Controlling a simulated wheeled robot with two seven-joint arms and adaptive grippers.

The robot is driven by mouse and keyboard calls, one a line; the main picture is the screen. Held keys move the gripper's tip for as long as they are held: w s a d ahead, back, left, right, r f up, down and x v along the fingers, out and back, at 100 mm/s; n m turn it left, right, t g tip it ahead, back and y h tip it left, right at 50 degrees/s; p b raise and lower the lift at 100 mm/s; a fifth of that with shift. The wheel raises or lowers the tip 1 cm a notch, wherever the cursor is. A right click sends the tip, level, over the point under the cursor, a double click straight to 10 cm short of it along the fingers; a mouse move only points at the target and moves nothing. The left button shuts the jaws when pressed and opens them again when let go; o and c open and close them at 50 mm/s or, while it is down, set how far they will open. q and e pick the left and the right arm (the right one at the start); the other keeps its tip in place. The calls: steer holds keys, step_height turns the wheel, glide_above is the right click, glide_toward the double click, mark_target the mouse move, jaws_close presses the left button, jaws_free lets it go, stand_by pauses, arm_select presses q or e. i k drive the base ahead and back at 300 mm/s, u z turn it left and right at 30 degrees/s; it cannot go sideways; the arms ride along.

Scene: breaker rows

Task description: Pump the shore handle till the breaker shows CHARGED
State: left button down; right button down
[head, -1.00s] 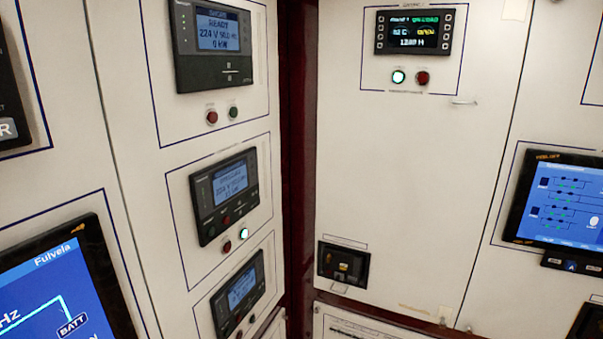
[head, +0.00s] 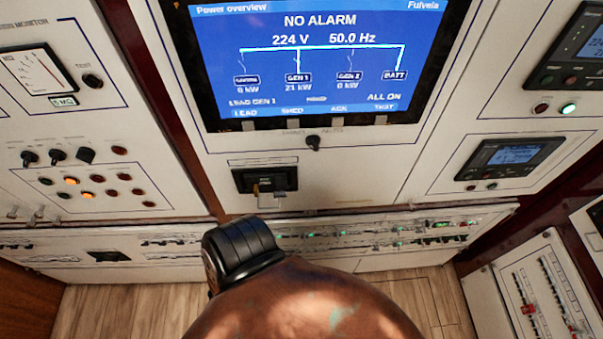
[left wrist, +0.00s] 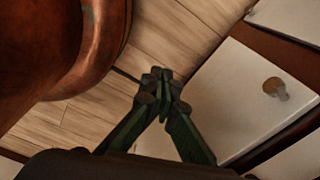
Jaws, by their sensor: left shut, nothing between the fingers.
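In the head view a black breaker unit (head: 265,180) sits in the white panel below the large screen. A pale lever or handle shows at its lower front. Its lettering is too small to read, so I cannot tell whether it is the shore breaker or shows CHARGED. In the left wrist view my left gripper (left wrist: 163,78) is shut and empty, with its fingertips together above the wood floor. It is away from any breaker and does not show in the head view. My right gripper is in neither view.
The large screen (head: 315,65) reads NO ALARM, 224 V, 50.0 Hz. A knob (head: 313,142) sits below it. A row of small switches and lights (head: 370,232) runs low along the panels. In the left wrist view a pale panel (left wrist: 220,100) with a round knob (left wrist: 274,88) is close by.

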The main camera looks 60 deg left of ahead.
mark_target(281, 193)
steer(key=u, duration=1.65)
steer(key=k, duration=0.4)
steer(key=u, duration=0.45)
steer(key=i, duration=0.5)
steer(key=k, duration=0.7)
steer(key=z, duration=0.5)
